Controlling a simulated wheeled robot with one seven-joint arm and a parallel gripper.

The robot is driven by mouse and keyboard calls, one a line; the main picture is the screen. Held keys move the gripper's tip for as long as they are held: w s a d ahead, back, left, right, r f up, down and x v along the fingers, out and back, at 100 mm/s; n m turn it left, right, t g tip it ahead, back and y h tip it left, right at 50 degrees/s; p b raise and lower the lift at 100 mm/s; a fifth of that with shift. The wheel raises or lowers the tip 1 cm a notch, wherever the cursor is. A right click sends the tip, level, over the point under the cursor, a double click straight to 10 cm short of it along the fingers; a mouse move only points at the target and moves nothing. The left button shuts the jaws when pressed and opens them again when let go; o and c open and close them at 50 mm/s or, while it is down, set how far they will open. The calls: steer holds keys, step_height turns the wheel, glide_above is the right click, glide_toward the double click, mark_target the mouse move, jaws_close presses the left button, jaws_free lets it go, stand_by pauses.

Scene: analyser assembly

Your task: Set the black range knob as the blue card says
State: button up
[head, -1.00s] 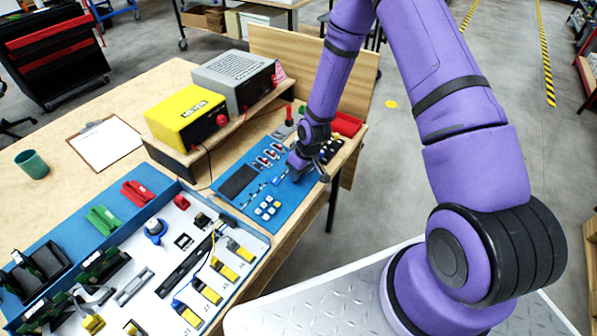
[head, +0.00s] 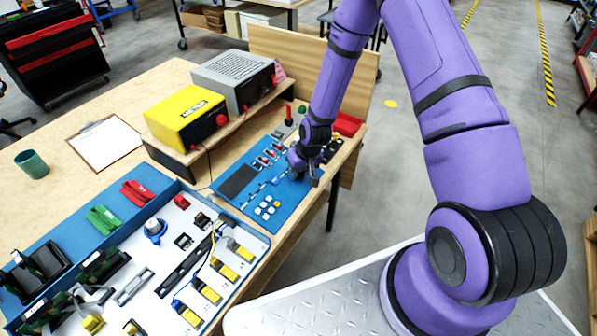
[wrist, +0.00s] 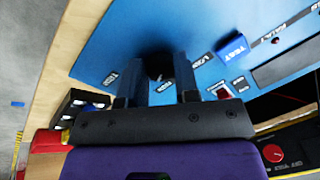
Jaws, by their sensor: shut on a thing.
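My gripper (wrist: 157,82) points down at the blue panel (wrist: 205,20) in the wrist view, its two fingers on either side of the black range knob (wrist: 157,66). The gripper is shut on the knob, which is dark and partly hidden, so its pointer cannot be read. In the head view my gripper (head: 303,172) is at the right part of the blue panel (head: 222,202) and hides the knob. I cannot make out the blue card in either view.
White buttons (head: 268,208) and small switches (head: 268,158) share the panel. A yellow box (head: 186,115) and a grey box (head: 235,78) stand behind. A parts tray (head: 240,283) is front left.

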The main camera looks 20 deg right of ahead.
steer(key=o, duration=0.9)
steer(key=v, duration=1)
steer(key=shift+d+r, duration=0.15)
steer(key=shift+r, duration=0.2)
